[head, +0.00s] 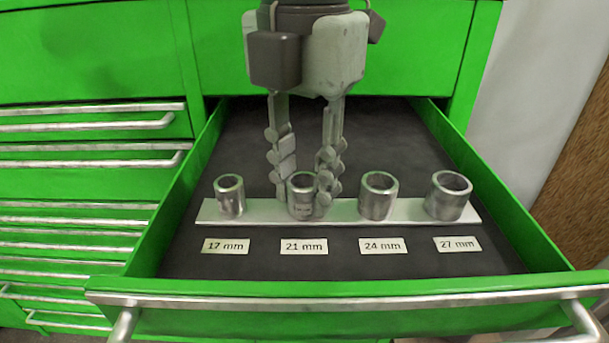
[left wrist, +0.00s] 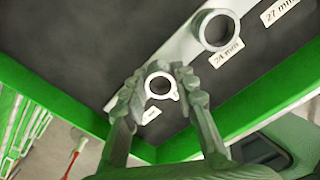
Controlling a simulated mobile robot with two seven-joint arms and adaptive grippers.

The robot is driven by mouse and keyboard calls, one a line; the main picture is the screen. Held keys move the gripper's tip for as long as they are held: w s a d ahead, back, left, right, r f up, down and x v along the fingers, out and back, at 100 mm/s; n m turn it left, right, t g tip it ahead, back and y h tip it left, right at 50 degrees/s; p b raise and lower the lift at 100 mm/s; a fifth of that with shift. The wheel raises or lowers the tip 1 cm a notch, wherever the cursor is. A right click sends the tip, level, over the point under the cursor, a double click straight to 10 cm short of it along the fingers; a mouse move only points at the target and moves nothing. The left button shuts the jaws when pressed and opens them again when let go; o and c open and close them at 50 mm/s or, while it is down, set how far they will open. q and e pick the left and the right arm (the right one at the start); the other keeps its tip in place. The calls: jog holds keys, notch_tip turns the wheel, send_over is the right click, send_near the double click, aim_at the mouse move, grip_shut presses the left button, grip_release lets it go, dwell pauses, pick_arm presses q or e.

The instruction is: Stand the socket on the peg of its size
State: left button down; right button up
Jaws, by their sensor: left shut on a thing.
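My left gripper (head: 304,196) comes down from the top of the head view and is shut on a steel socket (head: 302,192). This socket is upright over the pale rail (head: 341,211), behind the 21 mm label (head: 304,247). One finger is on each side of it. In the left wrist view the held socket (left wrist: 160,86) shows as a bright ring between the fingertips (left wrist: 161,84). Its peg is hidden, and I cannot tell whether the socket's foot touches the rail. My right gripper is not in view.
Other sockets stand on the rail: a narrow one (head: 229,196) at 17 mm, wider ones at 24 mm (head: 378,196) and 27 mm (head: 448,195). The green drawer's front edge (head: 345,289) and side walls enclose them. The dark drawer floor behind the rail is clear.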

aim_at(304, 180)
pick_arm(q)
jog(key=c, duration=1.2)
grip_release()
notch_tip(304, 180, up, 12)
